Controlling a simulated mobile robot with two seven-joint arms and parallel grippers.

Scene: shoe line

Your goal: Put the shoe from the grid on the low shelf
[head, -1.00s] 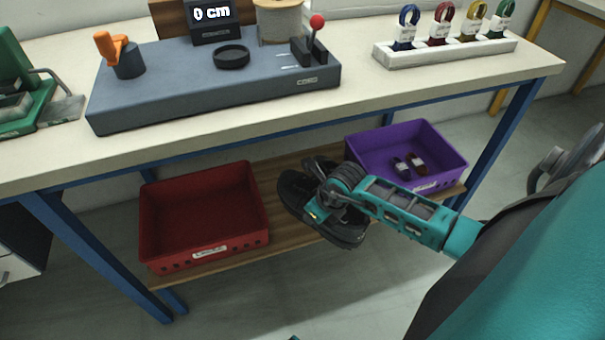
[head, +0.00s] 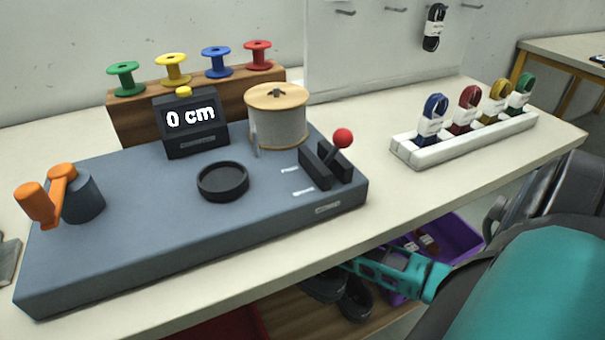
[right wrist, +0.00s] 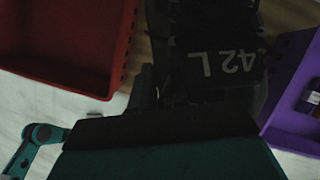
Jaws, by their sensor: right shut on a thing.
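Dark shoe shapes (head: 355,303) show below the table edge in the head view, at the low wooden shelf (head: 298,312). The table hides their upper parts. In the right wrist view a black shoe (right wrist: 215,60) fills the upper middle, with "42 L" in pale print upside down. My right gripper (right wrist: 203,92) is shut on this shoe, between the red and purple bins; its fingers are dark and hard to make out. In the head view the table edge hides most of this gripper. I cannot tell whether the held shoe touches the shelf. My left gripper is not in view.
A red bin (right wrist: 75,75) lies left and a purple bin (head: 462,238) right of the shoe. The tabletop (head: 365,130) lies above my right arm. On it stand a grey measuring station (head: 150,240) and a white rack (head: 470,140) of laces.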

